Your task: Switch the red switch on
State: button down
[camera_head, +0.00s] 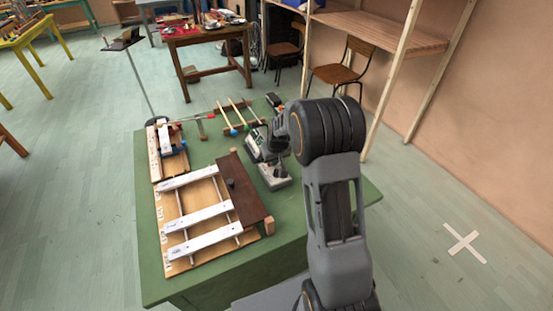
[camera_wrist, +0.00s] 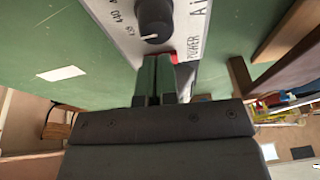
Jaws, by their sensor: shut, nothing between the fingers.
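The red switch (camera_wrist: 173,57) shows as a small red patch beside the word POWER on a pale panel (camera_wrist: 190,25) in the wrist view. My gripper (camera_wrist: 153,62) is shut and empty, with its fingertips right at the switch. The fingers cover part of the switch, so I cannot tell its position or whether they touch it. A black knob (camera_wrist: 154,18) with a white mark sits on the same panel, just beyond the fingertips. In the head view a small grey box (camera_head: 279,181) lies on the green table by my wrist; its switch cannot be made out.
The green table (camera_head: 290,245) also holds a wooden frame with white bars (camera_head: 196,213) and a brown board (camera_head: 243,195). A smaller barred instrument (camera_head: 165,150) and sticks with coloured heads (camera_head: 238,118) lie farther back. The table's front right is clear.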

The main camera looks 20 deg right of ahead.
jog(key=shift+s+a+f, duration=0.1)
jog(key=shift+a+f, duration=0.1)
jog(key=shift+a, duration=0.35)
jog(key=r+p, duration=0.3)
jog(key=r, duration=0.2)
jog(key=shift+d+r, duration=0.1)
jog(key=shift+d, duration=0.1)
jog(key=d+v, duration=0.1)
jog(key=v, duration=0.8)
jog(key=shift+b, duration=0.35)
jog(key=shift+d, duration=0.15)
jog(key=s+a+r+p, duration=0.1)
jog(key=s+a+r, duration=0.1)
jog(key=s, duration=0.5)
jog(key=s+a+r+p, duration=0.1)
jog(key=s+a+r, duration=0.1)
jog(key=s, duration=0.6)
jog(key=s+a+r+p, duration=0.1)
jog(key=s+a+r, duration=0.1)
jog(key=s, duration=0.6)
jog(key=shift+a+r+h, duration=0.3)
jog(key=shift+a+r, duration=0.1)
jog(key=shift+a, duration=0.4)
